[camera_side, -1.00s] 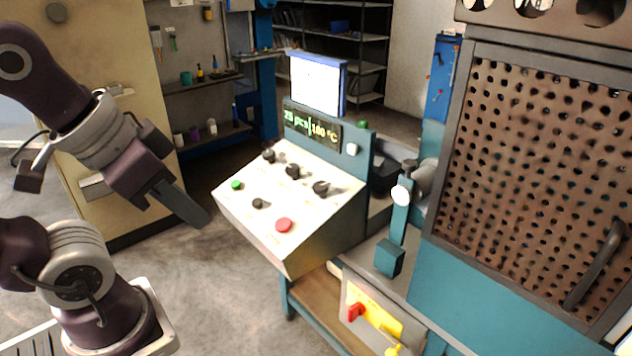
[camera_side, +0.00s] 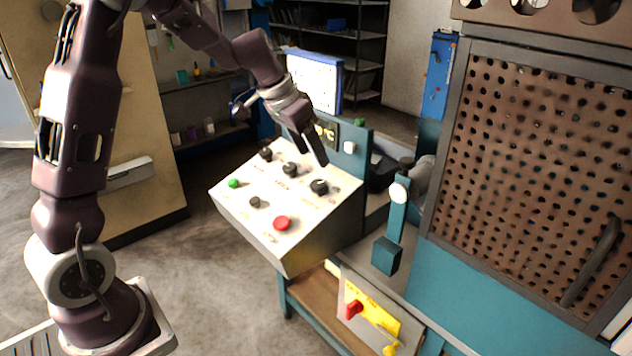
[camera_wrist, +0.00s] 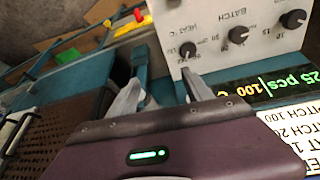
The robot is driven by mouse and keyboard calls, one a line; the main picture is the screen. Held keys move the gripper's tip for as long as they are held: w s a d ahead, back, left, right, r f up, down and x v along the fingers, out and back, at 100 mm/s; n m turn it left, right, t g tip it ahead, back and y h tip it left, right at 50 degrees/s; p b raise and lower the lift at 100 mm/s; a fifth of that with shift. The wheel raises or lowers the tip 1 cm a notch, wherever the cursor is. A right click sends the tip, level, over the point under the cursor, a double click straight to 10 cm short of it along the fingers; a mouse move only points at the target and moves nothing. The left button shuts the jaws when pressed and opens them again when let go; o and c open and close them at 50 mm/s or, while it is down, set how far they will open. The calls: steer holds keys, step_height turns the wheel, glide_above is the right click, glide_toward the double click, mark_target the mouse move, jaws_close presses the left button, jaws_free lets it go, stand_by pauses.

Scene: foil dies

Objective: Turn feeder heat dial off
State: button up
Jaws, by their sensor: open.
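A row of three black dials sits on the white sloped control panel (camera_side: 240,225). The heat dial (camera_wrist: 188,50), beside the HEAT lettering in the wrist view, appears to be the rightmost dial (camera_side: 319,187) in the side view. The batch dial (camera_side: 290,168) is the middle one and also shows in the wrist view (camera_wrist: 238,35). My gripper (camera_side: 312,150) is open and empty above the panel's back right part, apart from the dials. In the wrist view its fingers (camera_wrist: 164,78) point toward the panel edge, left of the heat dial. The dial's exact setting is unclear.
The lit display (camera_wrist: 265,85) stands behind the dials, partly hidden by my gripper in the side view. A teal press with perforated guard (camera_side: 530,180) stands right.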

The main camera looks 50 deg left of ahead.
glide_toward(317, 183)
steer(key=x, duration=0.2)
steer(key=shift+y, duration=0.4)
steer(key=x, duration=0.7)
steer(key=shift+d, duration=0.35)
jaws_close()
